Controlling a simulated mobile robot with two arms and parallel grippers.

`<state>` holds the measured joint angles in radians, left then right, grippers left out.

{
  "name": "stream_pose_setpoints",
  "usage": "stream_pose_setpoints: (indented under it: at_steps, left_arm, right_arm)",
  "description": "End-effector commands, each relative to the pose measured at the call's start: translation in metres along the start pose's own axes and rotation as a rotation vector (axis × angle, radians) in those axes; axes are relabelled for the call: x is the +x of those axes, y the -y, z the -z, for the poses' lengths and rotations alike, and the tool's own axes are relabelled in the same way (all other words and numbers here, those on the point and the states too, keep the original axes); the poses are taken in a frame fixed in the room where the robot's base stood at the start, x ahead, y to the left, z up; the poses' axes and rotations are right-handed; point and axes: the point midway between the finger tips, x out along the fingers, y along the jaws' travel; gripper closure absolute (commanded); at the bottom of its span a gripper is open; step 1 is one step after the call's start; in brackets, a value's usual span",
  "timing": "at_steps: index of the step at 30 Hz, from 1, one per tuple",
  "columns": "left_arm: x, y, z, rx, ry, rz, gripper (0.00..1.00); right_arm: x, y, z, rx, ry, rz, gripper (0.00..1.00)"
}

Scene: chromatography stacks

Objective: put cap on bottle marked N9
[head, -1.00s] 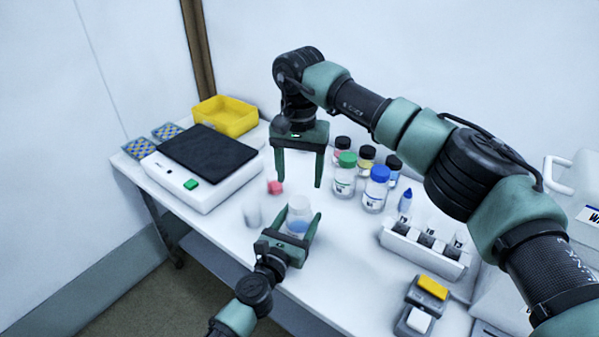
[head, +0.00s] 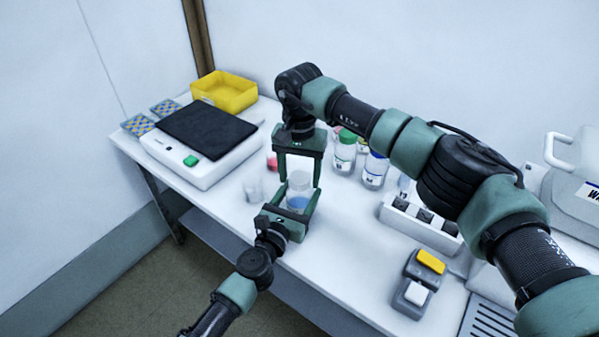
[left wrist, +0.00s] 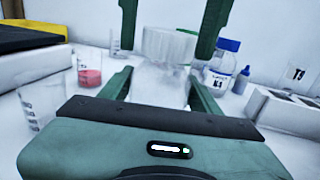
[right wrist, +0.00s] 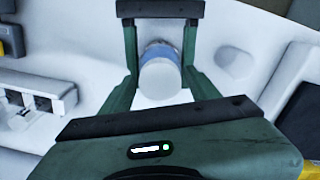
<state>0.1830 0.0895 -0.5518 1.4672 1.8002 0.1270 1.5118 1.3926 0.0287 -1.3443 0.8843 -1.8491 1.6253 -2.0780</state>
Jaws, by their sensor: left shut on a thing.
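My left gripper (head: 292,196) is shut on a clear bottle (head: 298,203) with a blue band and holds it upright above the table's front edge. A white, round cap-like top (left wrist: 168,46) shows at the bottle's upper end in the left wrist view and from above in the right wrist view (right wrist: 160,81). I cannot tell whether it is seated. My right gripper (head: 300,183) is open and points down, its fingers on either side of this top with gaps. No N9 marking is readable on the held bottle.
Bottles with green (head: 347,136) and blue caps (head: 376,160) stand behind, partly hidden by my right arm. A clear beaker (head: 253,187) and a red-filled one (head: 272,162) stand left. A scale (head: 190,165), yellow bin (head: 224,92) and white rack (head: 420,225) flank them.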

Motion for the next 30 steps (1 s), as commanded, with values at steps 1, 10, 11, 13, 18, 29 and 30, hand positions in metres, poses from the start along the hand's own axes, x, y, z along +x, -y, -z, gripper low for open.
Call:
stream_pose_setpoints:
  at_steps: [1,10,11,13,18,29,30]
  left_arm:
    - [-0.0001,0.0001,0.0003,0.0,0.0,0.0,1.0]
    - [-0.0001,0.0001,0.0003,0.0,0.0,0.0,1.0]
    - [-0.0001,0.0001,0.0003,0.0,0.0,0.0,1.0]
    - [-0.0001,0.0001,0.0003,0.0,0.0,0.0,1.0]
    - [0.0,0.0001,0.0003,0.0,-0.001,0.0,1.0]
    - [0.0,0.0001,0.0003,0.0,-0.001,0.0,1.0]
    - [0.0,0.0001,0.0003,0.0,-0.001,0.0,1.0]
  right_arm:
    - [-0.0001,0.0001,-0.0001,0.0,0.0,0.0,0.56]
    - [-0.0003,0.0001,-0.0002,0.035,0.0,0.0,1.0]
    - [-0.0003,0.0001,-0.0002,0.063,0.0,0.0,1.0]
    - [-0.0004,0.0001,-0.0003,0.162,0.001,0.0,1.0]
    - [-0.0002,0.0,-0.0002,0.522,0.0,-0.001,1.0]
    - [0.0003,0.0004,-0.0004,1.324,0.001,0.0,1.0]
    - [0.0005,0.0003,-0.0004,1.413,0.001,-0.001,1.0]
